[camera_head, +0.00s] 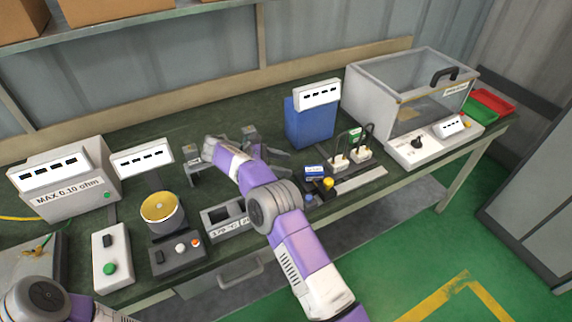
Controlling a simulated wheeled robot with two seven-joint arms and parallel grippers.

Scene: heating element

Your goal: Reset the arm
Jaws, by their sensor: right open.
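My right arm reaches in from the bottom over the dark green workbench (150,133). Its purple and white forearm bends left at the elbow. My right gripper (193,170) is open, beyond the white wrist, with grey fingers low over the bench and nothing seen between them. It is above and right of the round yellow-topped heating element (162,207). My forearm hides part of the bench behind it. Part of my left arm shows at the bottom left corner; its gripper is out of view.
A resistance meter (70,190) and a green-button switch box (111,258) stand left. A blue box (309,125), plugs (340,161) and a clear-lidded chamber (411,100) stand right. Red (493,101) and green trays lie at the far right.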

